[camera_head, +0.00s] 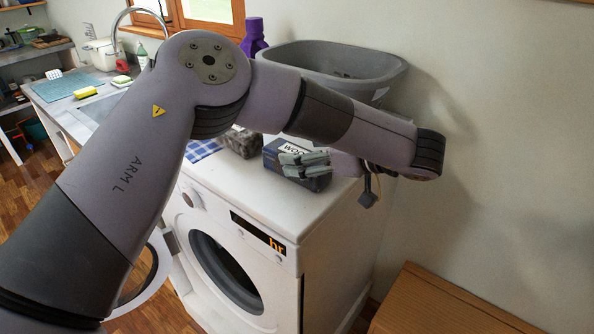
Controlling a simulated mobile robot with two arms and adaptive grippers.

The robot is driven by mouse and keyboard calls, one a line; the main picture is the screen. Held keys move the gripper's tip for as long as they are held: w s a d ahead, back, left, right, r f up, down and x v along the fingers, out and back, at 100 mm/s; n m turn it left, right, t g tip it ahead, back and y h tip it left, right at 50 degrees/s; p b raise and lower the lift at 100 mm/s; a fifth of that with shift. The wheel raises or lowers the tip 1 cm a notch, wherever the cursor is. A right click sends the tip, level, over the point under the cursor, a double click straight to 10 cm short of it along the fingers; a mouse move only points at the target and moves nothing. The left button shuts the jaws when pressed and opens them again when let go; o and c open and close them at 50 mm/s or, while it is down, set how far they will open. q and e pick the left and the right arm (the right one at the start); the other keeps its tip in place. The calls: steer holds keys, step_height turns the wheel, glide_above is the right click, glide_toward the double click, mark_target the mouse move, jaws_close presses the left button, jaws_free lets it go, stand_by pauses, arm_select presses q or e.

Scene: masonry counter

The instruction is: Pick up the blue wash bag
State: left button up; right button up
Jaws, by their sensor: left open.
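The blue wash bag (294,147) is a dark blue block-like bag with a white label whose visible letters begin "WOO". It sits on top of the white washing machine (228,185), near its right side. My left gripper (285,165) is open, its grey fingers pointing left across the front of the bag. The fingers hide part of the bag, and I cannot tell whether they touch it. My left arm crosses over the machine and hides what is behind it. My right gripper is not in view.
A grey basin (340,58) and a purple bottle (253,36) stand behind the bag. A dark speckled block (240,143) and a blue checked cloth (201,149) lie to its left. The wall is close on the right. A wooden piece (440,305) stands at lower right.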

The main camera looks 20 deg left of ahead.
mark_target(270, 152)
arm_select(q)
steer(key=b+x, duration=0.1)
steer(key=x, duration=0.2)
steer(key=shift+f, duration=0.15)
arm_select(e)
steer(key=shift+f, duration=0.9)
arm_select(q)
steer(key=shift+c, duration=0.3)
steer(key=c, duration=1.2)
steer(key=shift+c, duration=0.2)
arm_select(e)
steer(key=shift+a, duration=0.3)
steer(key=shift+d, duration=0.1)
